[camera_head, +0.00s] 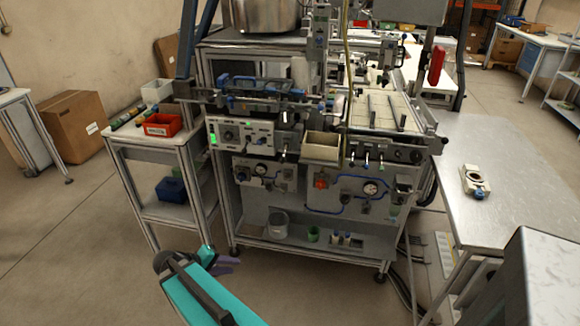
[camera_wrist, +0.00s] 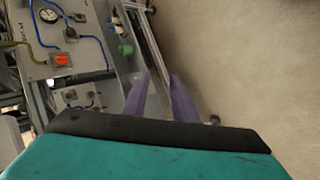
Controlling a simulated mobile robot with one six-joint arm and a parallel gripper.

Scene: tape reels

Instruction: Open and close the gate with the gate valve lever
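The machine (camera_head: 318,190) stands in the middle of the head view, with a lower panel carrying gauges, blue hoses and a red knob (camera_head: 321,182). Small levers with coloured tips (camera_head: 366,158) hang under its top deck. I cannot tell which part is the gate valve lever, and I cannot make out the gate. My gripper (camera_head: 228,266) has purple fingers and is in front of the machine, low and left, apart from it. In the wrist view my gripper (camera_wrist: 160,88) is open, with nothing between the fingers; the red knob (camera_wrist: 62,59) shows at upper left.
A white cart (camera_head: 160,143) with a red bin (camera_head: 162,125) stands left of the machine. A metal table (camera_head: 500,165) with a small device (camera_head: 475,182) stands at right. A beige box (camera_head: 321,147) juts from the machine's front. The floor in front is clear.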

